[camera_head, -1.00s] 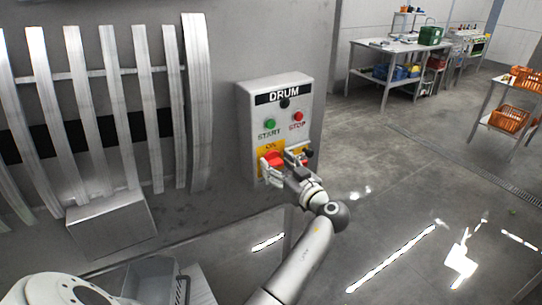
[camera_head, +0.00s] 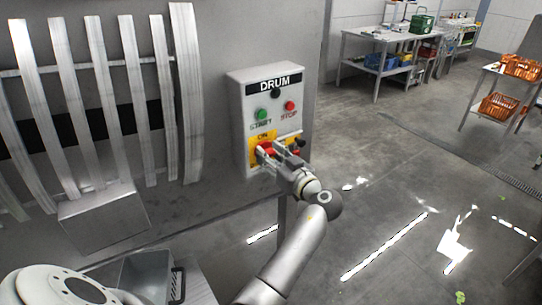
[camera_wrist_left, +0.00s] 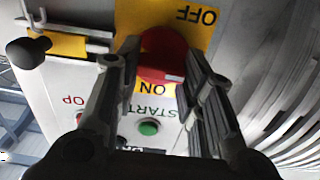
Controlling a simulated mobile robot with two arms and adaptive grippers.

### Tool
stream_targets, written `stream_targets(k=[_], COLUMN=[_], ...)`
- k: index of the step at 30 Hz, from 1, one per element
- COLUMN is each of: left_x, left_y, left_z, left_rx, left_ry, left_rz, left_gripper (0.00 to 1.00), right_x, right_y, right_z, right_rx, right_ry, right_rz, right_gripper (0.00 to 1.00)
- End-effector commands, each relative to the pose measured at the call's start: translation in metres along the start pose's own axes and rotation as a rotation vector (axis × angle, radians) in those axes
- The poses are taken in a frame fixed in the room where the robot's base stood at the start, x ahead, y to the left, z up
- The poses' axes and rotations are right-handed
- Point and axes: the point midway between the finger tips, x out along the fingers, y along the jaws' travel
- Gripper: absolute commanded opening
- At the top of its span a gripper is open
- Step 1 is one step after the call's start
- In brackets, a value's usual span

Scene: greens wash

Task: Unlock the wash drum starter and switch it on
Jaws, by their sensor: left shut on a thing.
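The grey drum starter box (camera_head: 240,120) is on the wall, with a green START button (camera_head: 262,114) and a red STOP button (camera_head: 290,105). Below them is a red rotary switch (camera_head: 264,147) on a yellow plate marked ON; the left wrist view shows this switch (camera_wrist_left: 163,52) between ON and OFF, upside down. My left gripper (camera_head: 262,153) is shut on the red switch, one finger on each side. Beside it is a metal slide bolt (camera_wrist_left: 75,28) with a black knob (camera_wrist_left: 28,50), apart from the fingers. My right gripper is not in view.
Upright metal slats (camera_head: 128,95) and a sloped metal chute (camera_head: 103,215) stand left of the box. A grey bin (camera_head: 146,277) is at lower left. Steel tables (camera_head: 375,45) with crates stand at the back. The floor to the right is largely open.

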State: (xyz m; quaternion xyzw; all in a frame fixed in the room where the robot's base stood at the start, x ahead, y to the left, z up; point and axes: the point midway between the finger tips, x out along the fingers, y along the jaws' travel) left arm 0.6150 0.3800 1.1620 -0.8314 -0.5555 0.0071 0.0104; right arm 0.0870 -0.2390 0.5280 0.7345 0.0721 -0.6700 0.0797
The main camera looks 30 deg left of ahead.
Motion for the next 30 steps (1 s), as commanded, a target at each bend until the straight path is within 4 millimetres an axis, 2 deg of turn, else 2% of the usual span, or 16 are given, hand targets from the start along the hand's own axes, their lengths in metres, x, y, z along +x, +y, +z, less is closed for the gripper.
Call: stream_targets(k=[8, 15, 30], left_x=[0.000, 0.000, 0.000], left_y=[0.001, 0.002, 0.004], left_z=[0.002, 0.002, 0.000], left_rx=[0.141, 0.356, 0.833], left_ry=[0.002, 0.002, 0.001], left_rz=[-0.001, 0.000, -0.001], left_gripper=[0.12, 0.12, 0.12], right_x=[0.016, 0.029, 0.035], right_y=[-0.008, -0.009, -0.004], right_z=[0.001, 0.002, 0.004], right_rx=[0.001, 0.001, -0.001], right_ry=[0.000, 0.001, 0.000], right_rz=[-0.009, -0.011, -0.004], right_gripper=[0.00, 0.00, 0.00])
